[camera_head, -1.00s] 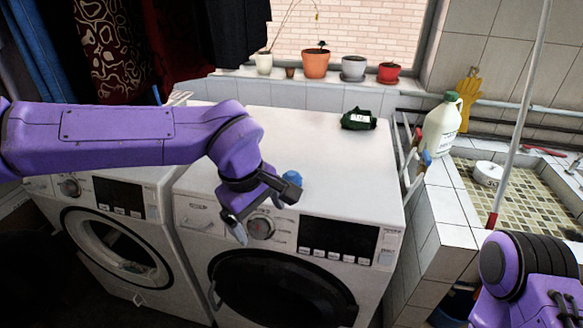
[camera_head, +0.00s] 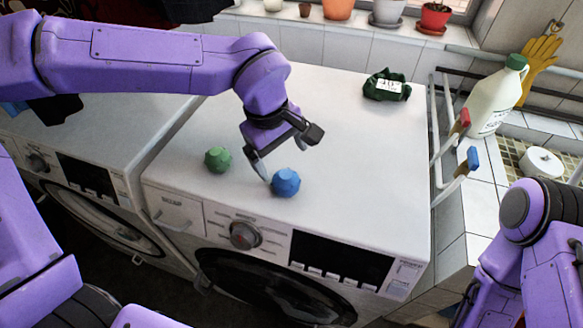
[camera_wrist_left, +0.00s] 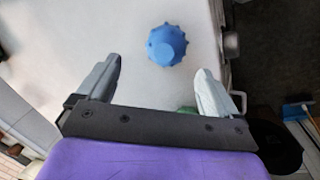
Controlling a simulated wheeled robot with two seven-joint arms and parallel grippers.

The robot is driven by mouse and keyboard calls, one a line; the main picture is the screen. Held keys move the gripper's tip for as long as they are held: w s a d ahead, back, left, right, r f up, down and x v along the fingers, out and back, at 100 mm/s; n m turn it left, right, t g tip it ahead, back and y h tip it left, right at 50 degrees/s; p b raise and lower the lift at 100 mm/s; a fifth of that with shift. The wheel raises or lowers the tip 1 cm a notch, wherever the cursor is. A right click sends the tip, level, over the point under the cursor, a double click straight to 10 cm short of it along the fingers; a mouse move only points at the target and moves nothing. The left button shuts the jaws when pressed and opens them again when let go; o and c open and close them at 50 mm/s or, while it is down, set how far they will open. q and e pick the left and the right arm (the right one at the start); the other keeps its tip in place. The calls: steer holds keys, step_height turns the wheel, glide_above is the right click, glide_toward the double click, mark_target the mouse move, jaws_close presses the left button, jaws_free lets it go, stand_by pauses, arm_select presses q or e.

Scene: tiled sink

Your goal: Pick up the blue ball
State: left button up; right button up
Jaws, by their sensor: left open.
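The blue ball (camera_head: 285,182) is knobbly and rests on the white top of the right-hand washing machine, near its front edge. It also shows in the left wrist view (camera_wrist_left: 166,45), ahead of the fingertips and between their lines, apart from both. My left gripper (camera_head: 272,172) is open and empty, just behind and beside the ball in the head view; its fingers also show in the left wrist view (camera_wrist_left: 158,78). My right arm is at the right edge of the head view; its gripper cannot be made out.
A green knobbly ball (camera_head: 217,159) lies left of the blue one; part of it shows behind a finger in the wrist view. A dark green packet (camera_head: 386,86) lies at the back. A white jug (camera_head: 494,98) stands right. The machine top (camera_head: 350,140) is mostly clear.

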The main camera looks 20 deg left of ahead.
mark_target(284, 176)
arm_select(q)
steer(key=f, duration=0.1)
steer(key=s+f, duration=0.1)
steer(key=f, duration=0.1)
steer(key=shift+s+d+p, duration=0.15)
steer(key=shift+s+p, duration=0.05)
steer(key=shift+p, duration=0.1)
steer(key=f, duration=0.1)
steer(key=w+f, duration=0.1)
steer(key=f, duration=0.1)
steer(key=w+f, duration=0.1)
steer(key=f, duration=0.1)
steer(key=shift+d+p, duration=0.2)
steer(key=shift+p, duration=0.15)
steer(key=shift+s+r, duration=0.15)
steer(key=shift+s, duration=0.2)
steer(key=shift+c, duration=0.2)
steer(key=c, duration=1.1)
